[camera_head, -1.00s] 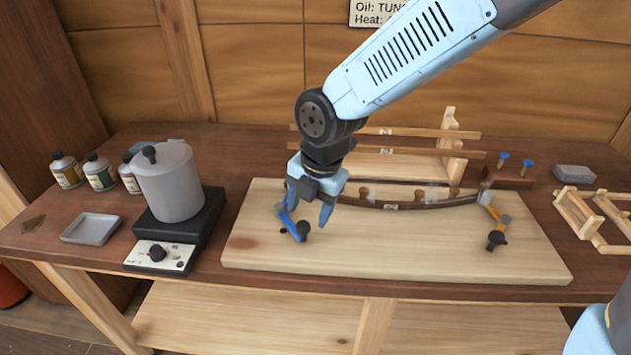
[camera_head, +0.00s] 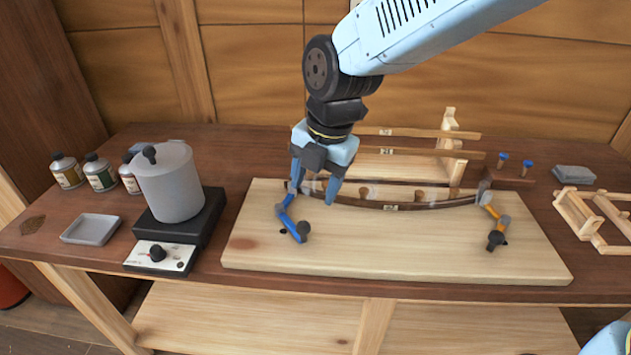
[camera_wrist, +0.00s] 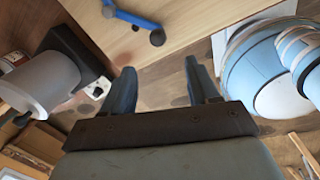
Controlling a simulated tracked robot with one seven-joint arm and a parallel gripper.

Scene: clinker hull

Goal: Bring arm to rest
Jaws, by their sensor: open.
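My gripper (camera_head: 313,188) is open and empty in the head view, with its blue fingers pointing down above the left part of the pale wooden board (camera_head: 400,249). Its fingers also show apart in the wrist view (camera_wrist: 162,85), with nothing between them. Just below the gripper, a blue clamp (camera_head: 290,220) with a dark knob stands at the left end of a dark curved strip (camera_head: 430,203). The gripper looks apart from the clamp. An orange clamp (camera_head: 495,220) is at the strip's right end. The gripper hides part of the strip's left end.
A grey pot (camera_head: 170,185) sits on a black hotplate (camera_head: 207,222) at left, beside a grey tray (camera_head: 90,229) and several bottles (camera_head: 100,173). A wooden rack (camera_head: 452,150) stands behind the board, and a wooden frame (camera_head: 590,215) lies at right. The board's front is clear.

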